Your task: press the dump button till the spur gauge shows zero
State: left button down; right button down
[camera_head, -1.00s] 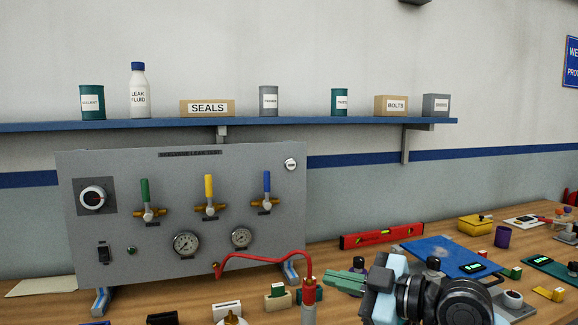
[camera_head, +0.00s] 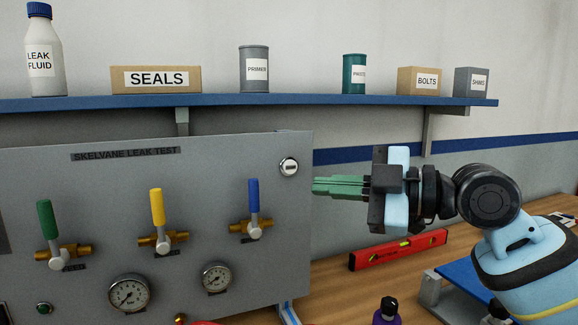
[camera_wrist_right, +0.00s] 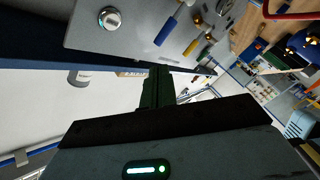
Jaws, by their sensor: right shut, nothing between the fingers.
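The grey leak test panel (camera_head: 100,205) fills the left of the head view. A round silver button (camera_head: 289,167) with a small dark label sits at its upper right corner; it also shows in the right wrist view (camera_wrist_right: 110,19). Two round gauges, a larger one (camera_head: 129,293) and a smaller one (camera_head: 215,278), sit low on the panel; their names and readings are too small to tell. My right gripper (camera_head: 315,186) is shut and empty, its green fingers pointing left, just right of and slightly below the button, apart from it in the picture. My left gripper is out of view.
Green (camera_head: 47,220), yellow (camera_head: 157,208) and blue (camera_head: 253,197) valve handles stand upright on the panel. A blue shelf (camera_head: 270,101) with cans and boxes runs above. A red level (camera_head: 398,250) lies on the bench below my right arm.

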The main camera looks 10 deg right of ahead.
aim_at(290, 167)
jog(key=w, duration=0.3)
jog(key=w+a, duration=0.1)
jog(key=w, duration=0.4)
jog(key=shift+w+a, duration=0.35)
jog(key=shift+w, duration=0.05)
dwell(1.5)
jog(key=shift+w, duration=0.25)
dwell(0.4)
jog(key=shift+w, duration=0.2)
jog(key=shift+w+a, duration=0.15)
jog(key=shift+w, duration=0.2)
dwell(0.8)
jog(key=shift+s, duration=0.1)
jog(key=shift+s+d, duration=0.2)
jog(key=shift+s, duration=0.5)
